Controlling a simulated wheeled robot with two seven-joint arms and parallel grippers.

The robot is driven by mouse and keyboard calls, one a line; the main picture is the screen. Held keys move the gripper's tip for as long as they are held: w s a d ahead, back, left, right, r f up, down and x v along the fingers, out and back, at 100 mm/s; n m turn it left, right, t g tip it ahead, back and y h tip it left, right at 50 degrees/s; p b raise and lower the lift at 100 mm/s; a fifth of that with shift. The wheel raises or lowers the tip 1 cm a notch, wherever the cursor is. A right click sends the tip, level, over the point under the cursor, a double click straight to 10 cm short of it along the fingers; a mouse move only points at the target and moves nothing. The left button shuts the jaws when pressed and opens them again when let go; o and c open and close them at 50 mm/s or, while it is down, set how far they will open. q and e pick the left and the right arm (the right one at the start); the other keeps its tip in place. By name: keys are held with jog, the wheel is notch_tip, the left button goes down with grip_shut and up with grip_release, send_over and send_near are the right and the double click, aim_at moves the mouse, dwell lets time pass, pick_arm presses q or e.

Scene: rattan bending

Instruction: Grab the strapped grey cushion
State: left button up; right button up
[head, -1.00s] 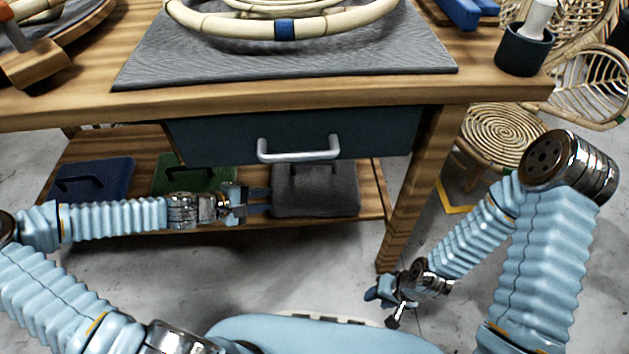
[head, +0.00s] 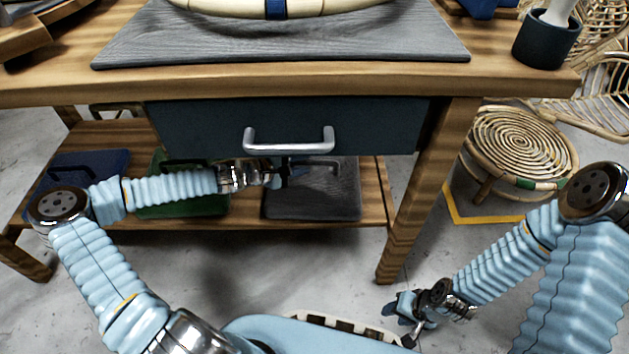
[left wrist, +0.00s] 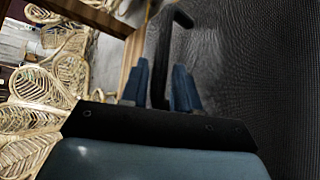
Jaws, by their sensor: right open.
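The grey cushion (head: 318,203) lies on the lower shelf, at its right end. Its dark strap (head: 322,161) stands up at the cushion's far side. My left gripper (head: 287,172) is over the cushion's upper left part, by the strap. In the left wrist view, the strap (left wrist: 182,17) runs down between the two blue fingers of my left gripper (left wrist: 161,85), with the cushion's grey face (left wrist: 260,65) on the right. Whether the fingers press on the strap cannot be made out. My right gripper (head: 398,307) is open and empty, low in front of the table's right leg.
A green cushion (head: 190,205) and a blue cushion (head: 85,168) lie further left on the shelf (head: 235,224). A closed drawer (head: 200,126) with a metal handle (head: 288,147) is just above. The table leg (head: 412,200) stands right of the shelf, with a rattan stool (head: 520,145) beyond.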

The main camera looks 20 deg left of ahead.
pick_arm(q)
jog(key=shift+x, duration=1.05)
jog(key=shift+c, duration=0.3)
grip_shut()
